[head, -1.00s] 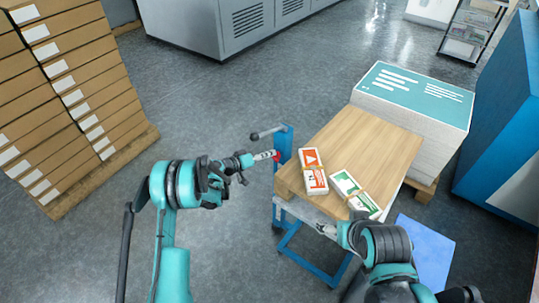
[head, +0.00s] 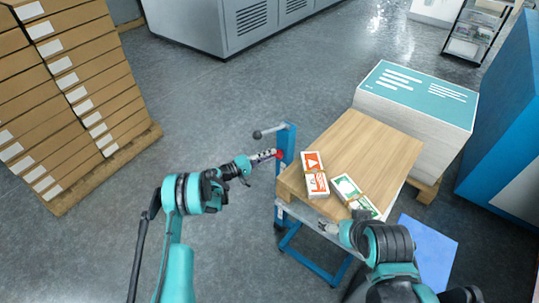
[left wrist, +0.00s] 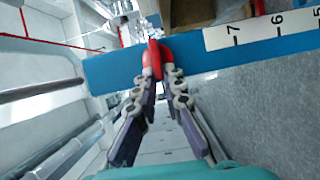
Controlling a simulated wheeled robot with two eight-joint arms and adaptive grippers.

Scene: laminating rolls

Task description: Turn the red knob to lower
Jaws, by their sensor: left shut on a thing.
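The red knob (left wrist: 154,60) sits on a blue upright post, between the fingers in the left wrist view. It is a small red spot (head: 279,154) on the post (head: 288,145) in the head view. My left gripper (left wrist: 160,80) is shut on the knob, one finger on each side of it. It also shows in the head view (head: 272,155), reaching in from the left. My right gripper (head: 346,231) is by the front edge of the wooden top; its fingers are too unclear to tell if open or shut.
The wooden-topped blue cart (head: 365,150) carries two banded packs, one orange (head: 315,180) and one green (head: 350,193). A scale strip (left wrist: 260,30) with numbers lies along the post. A white stack with a teal top (head: 415,95) stands behind. Boxes (head: 75,100) stand at left.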

